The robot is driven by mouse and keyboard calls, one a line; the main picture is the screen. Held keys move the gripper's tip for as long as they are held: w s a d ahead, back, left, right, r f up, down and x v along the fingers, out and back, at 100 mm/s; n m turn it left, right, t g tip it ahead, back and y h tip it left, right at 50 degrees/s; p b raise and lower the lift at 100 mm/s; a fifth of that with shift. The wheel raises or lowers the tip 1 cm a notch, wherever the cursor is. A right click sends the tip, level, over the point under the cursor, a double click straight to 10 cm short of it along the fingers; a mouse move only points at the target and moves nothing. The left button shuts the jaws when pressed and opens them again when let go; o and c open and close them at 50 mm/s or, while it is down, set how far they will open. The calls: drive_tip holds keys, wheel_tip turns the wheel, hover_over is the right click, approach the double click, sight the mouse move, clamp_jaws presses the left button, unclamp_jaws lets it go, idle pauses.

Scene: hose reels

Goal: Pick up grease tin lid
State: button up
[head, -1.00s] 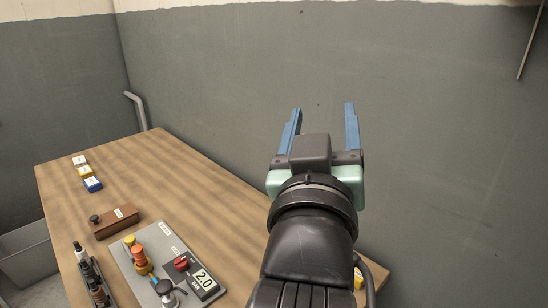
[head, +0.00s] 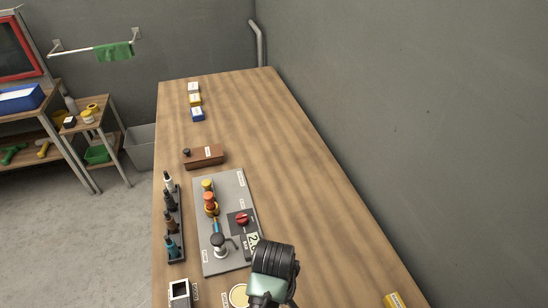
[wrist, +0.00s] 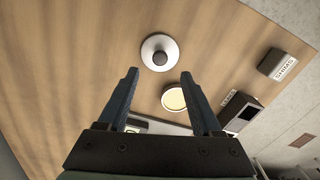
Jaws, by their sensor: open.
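A round white lid with a dark knob, which I take as the grease tin lid (wrist: 160,53), lies on the wooden table in the wrist view, beyond my fingertips. A round cream-topped tin (wrist: 173,98) shows between my fingers, nearer the right one; it also shows at the bottom edge of the head view (head: 239,296). My gripper (wrist: 159,75) is open with its two blue fingers apart and nothing between them. In the head view only my wrist shows at the bottom; the fingers and the lid are out of sight.
A grey control panel (head: 213,257), a rack of bottles (head: 174,222) and a brown block (head: 204,157) stand on the table. A box labelled SHIMS (wrist: 287,63) sits right of the lid. The table's right half is mostly clear.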

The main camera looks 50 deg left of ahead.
drive_tip(key=shift+d+f+p, duration=0.2)
drive_tip(key=shift+f+p, duration=0.45)
drive_tip(key=shift+f, duration=2.65)
clamp_jaws()
